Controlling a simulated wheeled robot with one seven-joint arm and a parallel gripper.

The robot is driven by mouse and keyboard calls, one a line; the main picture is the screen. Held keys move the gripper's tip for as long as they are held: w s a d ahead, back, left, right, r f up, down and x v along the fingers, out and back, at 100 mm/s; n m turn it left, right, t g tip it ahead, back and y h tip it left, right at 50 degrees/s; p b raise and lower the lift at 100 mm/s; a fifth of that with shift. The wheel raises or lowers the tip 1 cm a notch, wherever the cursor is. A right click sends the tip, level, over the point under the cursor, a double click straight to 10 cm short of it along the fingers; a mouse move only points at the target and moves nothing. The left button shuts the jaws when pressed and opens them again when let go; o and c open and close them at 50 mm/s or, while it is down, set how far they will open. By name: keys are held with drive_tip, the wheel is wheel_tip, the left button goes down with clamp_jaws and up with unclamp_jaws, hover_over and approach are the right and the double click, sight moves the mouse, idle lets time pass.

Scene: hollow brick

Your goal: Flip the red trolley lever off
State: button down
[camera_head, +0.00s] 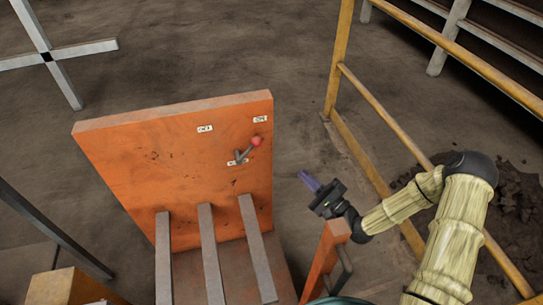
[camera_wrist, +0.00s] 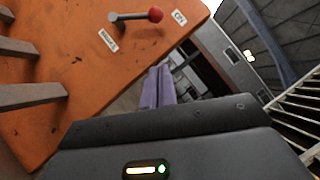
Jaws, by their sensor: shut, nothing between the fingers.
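The trolley lever (camera_head: 246,151) has a grey stem and a red ball knob (camera_head: 256,141). It is mounted on the upright orange panel (camera_head: 180,160) of the trolley, near the panel's right edge. In the head view the stem leans up and to the right, toward a small white label (camera_head: 260,119). The wrist view also shows the lever, with its red knob (camera_wrist: 156,14) at the top. My gripper (camera_head: 307,179) is to the right of the panel, apart from the lever. Its purple fingers (camera_wrist: 157,88) are together and empty.
Two more white labels are on the panel, one at upper left (camera_head: 205,128) and one by the lever base (camera_head: 234,162). Grey bars (camera_head: 209,250) stand in front of the panel. A yellow railing (camera_head: 368,92) runs to the right of my gripper.

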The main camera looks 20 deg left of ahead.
drive_tip(key=shift+r, duration=0.1)
drive_tip(key=s+a+r+p+x, duration=0.1)
drive_tip(key=s+x, duration=0.1)
drive_tip(key=x, duration=1.1)
drive_tip(key=shift+s, duration=0.25)
drive_tip(key=shift+w+d+r+p, duration=0.1)
drive_tip(key=shift+d+r+p, duration=0.1)
drive_tip(key=shift+p, duration=0.1)
